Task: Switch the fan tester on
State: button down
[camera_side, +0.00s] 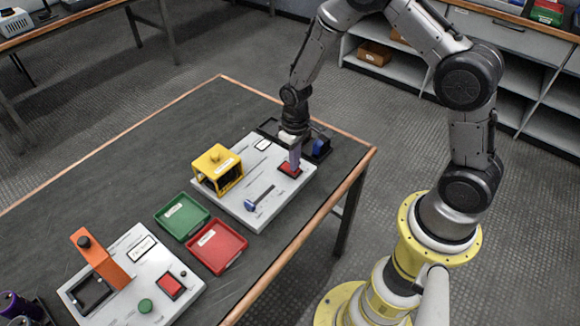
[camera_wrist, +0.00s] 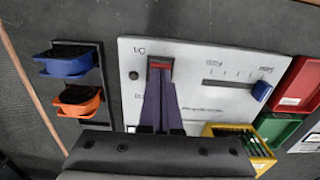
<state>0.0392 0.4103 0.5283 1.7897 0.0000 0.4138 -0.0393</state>
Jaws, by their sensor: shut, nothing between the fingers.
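The fan tester is a white panel (camera_side: 236,208) with a yellow fan cage (camera_side: 217,167), a red rocker switch (camera_side: 289,170) and a slot with a blue slider knob (camera_side: 251,206). My gripper (camera_side: 294,164) points down at the red switch. In the wrist view my gripper (camera_wrist: 160,72) has its fingers together and empty, with tips over or against the switch. They hide most of it, so its position and any contact are unclear.
A black holder with a blue cup (camera_wrist: 66,60) and an orange cup (camera_wrist: 78,100) stands beside the panel. A green tray (camera_side: 183,216) and a red tray (camera_side: 216,246) lie on the other side. A second panel with an orange lever (camera_side: 100,258) is at lower left.

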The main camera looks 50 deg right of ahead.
jog(key=shift+f, duration=0.45)
dwell(0.3)
jog(key=shift+r, duration=3.5)
notch_tip(320, 180, up, 20)
jog(key=s+t, duration=0.3)
jog(key=t, duration=0.2)
jog(key=s+a+r+t, duration=0.1)
jog(key=s+r, duration=0.5)
jog(key=s, duration=0.3)
jog(key=s+f, duration=0.3)
jog(key=s, duration=0.7)
jog(key=shift+a, duration=0.25)
